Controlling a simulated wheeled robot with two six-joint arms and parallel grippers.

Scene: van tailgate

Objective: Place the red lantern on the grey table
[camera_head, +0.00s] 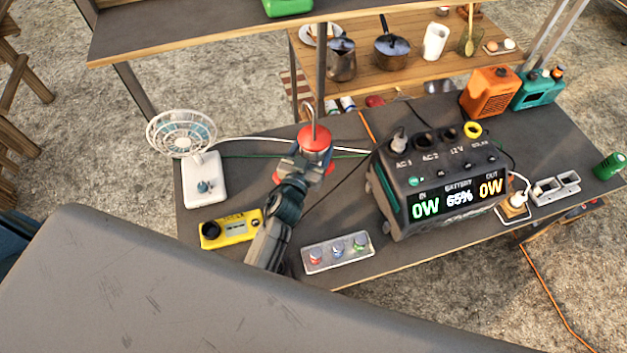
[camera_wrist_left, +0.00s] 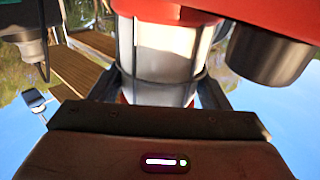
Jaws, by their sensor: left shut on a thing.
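The red lantern (camera_head: 314,139) shows in the head view from above as a red cap with a wire handle. My left gripper (camera_head: 305,166) is shut on it. In the wrist view the lantern's pale glass body with dark guard bars (camera_wrist_left: 165,55) stands between the two fingers of my left gripper (camera_wrist_left: 160,88). The lantern is over the dark grey table (camera_head: 262,176), left of the power station. Whether its base touches the table is hidden. My right gripper is not in view.
A black power station (camera_head: 440,185) stands right of the lantern. A white fan (camera_head: 202,175), a yellow device (camera_head: 230,229) and a tray of small knobs (camera_head: 337,252) lie around my left arm. Cables cross behind. A shelf with pots (camera_head: 390,52) stands beyond. A grey scratched surface (camera_head: 180,290) fills the foreground.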

